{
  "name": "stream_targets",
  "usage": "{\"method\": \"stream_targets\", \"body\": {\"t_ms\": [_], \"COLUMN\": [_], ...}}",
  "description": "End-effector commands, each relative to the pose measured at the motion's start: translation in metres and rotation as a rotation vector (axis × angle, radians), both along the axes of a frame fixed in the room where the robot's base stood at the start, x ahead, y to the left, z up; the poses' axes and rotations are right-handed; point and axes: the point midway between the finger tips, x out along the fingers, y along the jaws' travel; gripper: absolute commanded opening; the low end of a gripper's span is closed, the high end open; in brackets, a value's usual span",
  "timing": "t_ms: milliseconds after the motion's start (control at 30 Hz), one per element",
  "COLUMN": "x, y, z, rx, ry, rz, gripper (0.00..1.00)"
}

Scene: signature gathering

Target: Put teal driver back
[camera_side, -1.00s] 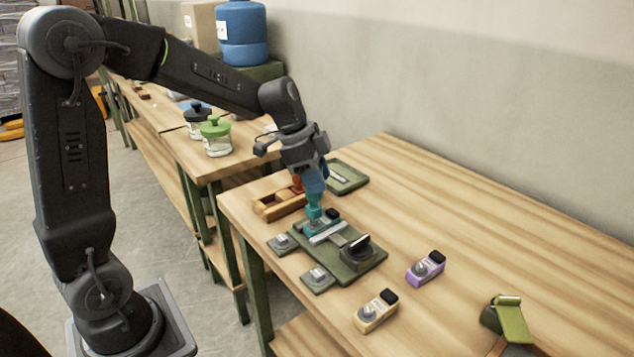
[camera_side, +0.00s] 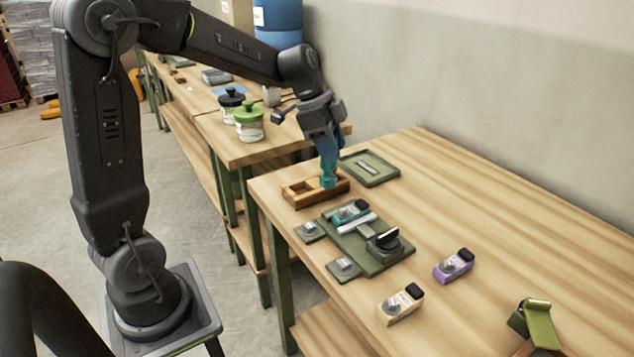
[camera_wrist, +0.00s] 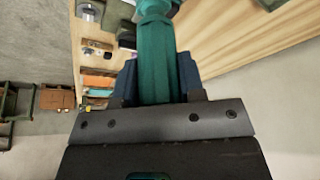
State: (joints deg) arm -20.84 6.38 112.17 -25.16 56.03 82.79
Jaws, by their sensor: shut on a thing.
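My gripper (camera_side: 329,152) is shut on the teal driver (camera_side: 328,175), which hangs upright from the blue fingers. In the wrist view the teal driver (camera_wrist: 154,68) stands between the blue fingers (camera_wrist: 157,80), its handle filling the gap. The wooden holder (camera_side: 305,193) is a box with compartments near the table's left edge. The driver's lower end is at the holder's right part; I cannot tell whether it is inside a compartment or just above it. A teal device (camera_side: 349,212) sits on the green fixture (camera_side: 390,258), in front of the holder.
A green tray (camera_side: 385,180) lies behind the holder. A purple device (camera_side: 453,265) and a yellow device (camera_side: 401,304) stand on the right and front. Small green pads (camera_side: 310,232) lie left of the fixture. The table's right back is clear.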

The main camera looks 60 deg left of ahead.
Motion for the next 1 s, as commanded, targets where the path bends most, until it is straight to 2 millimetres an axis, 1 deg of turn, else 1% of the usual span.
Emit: {"method": "stream_targets", "body": {"t_ms": [33,67,100,200,300,333,400,500,600,667,767,1000], "x": [-0.006,-0.011,-0.017,-0.037,-0.059,-0.065,-0.077,-0.091,-0.097,-0.096,-0.084,-0.044], "y": [0.024,0.037,0.054,0.093,0.126,0.134,0.149,0.164,0.17,0.169,0.159,0.125], "z": [0.003,0.005,0.007,0.012,0.016,0.018,0.021,0.023,0.024,0.021,0.012,-0.021], "rx": [0.002,0.003,0.005,0.004,0.002,0.001,-0.001,-0.005,-0.005,-0.007,-0.01,-0.01], "ry": [-0.001,0.0,0.001,0.003,0.001,0.001,-0.002,-0.004,-0.006,-0.006,-0.004,-0.003], "rz": [0.02,0.025,0.031,0.043,0.053,0.056,0.061,0.064,0.064,0.061,0.057,0.056], "gripper": [0.13,0.13,0.13,0.13,0.13,0.13,0.13,0.13,0.13,0.13,0.13,0.13]}}
